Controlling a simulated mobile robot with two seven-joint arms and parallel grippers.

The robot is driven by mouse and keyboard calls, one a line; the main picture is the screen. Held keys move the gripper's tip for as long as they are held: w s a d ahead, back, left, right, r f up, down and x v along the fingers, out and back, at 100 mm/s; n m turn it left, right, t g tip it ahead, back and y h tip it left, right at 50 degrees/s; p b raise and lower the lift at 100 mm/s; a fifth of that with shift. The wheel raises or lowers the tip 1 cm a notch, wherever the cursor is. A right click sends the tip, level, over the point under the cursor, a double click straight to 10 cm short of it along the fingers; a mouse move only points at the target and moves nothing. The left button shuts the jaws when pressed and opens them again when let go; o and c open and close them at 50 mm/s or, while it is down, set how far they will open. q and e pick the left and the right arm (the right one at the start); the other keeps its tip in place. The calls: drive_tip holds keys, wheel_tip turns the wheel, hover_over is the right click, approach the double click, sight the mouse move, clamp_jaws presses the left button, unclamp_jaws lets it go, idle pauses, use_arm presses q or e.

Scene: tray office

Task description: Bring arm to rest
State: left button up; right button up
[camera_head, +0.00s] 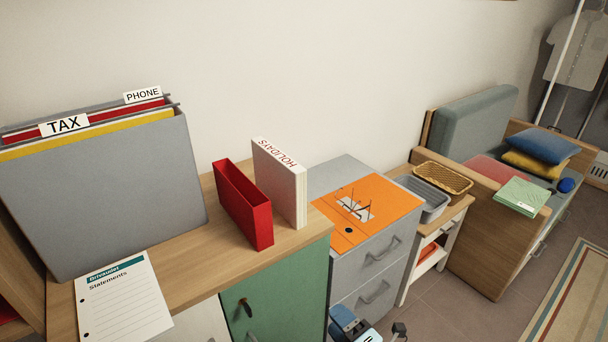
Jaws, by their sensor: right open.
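My right gripper (396,330) shows only in part at the bottom edge of the head view, right of centre. It is low, in front of the grey drawer cabinet (352,270), and it is open. I see nothing held in the part that shows. A blue and grey part of my own arm is beside it, cut off by the frame edge. My left gripper is not in view.
A wooden-topped cabinet (182,262) on the left bears a grey file box (110,200), a red holder (243,205) and a white binder (282,190). An orange mat (392,192) lies on the drawer cabinet. Bare floor (470,310) lies right of my gripper.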

drive_tip(key=s+d+f+n+g+h, duration=0.1)
drive_tip(key=d+f, duration=0.1)
drive_tip(key=d, duration=0.4)
drive_tip(key=d+f+n, duration=0.1)
drive_tip(key=d+f, duration=0.2)
drive_tip(key=d, duration=0.3)
drive_tip(key=s+d+f+m+g+h, duration=0.1)
drive_tip(key=s+d+m+g+h, duration=0.2)
drive_tip(key=s+m, duration=0.6)
drive_tip(key=s+d+m+g+h, duration=0.1)
drive_tip(key=s+d+m+h, duration=0.2)
drive_tip(key=s+d+m, duration=0.55)
drive_tip(key=w+a+r+m+t, duration=0.25)
drive_tip(key=a+m, duration=0.45)
drive_tip(key=a, duration=0.6)
use_arm(q)
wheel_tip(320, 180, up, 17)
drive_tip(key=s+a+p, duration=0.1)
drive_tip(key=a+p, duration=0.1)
drive_tip(key=p, duration=2.3)
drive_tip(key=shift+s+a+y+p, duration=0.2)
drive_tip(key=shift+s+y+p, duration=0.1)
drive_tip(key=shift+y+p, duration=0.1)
use_arm(e)
wheel_tip(320, 180, up, 17)
drive_tip(key=d+g, duration=0.1)
drive_tip(key=shift+s+d+f, duration=0.2)
drive_tip(key=shift+s+d, duration=0.1)
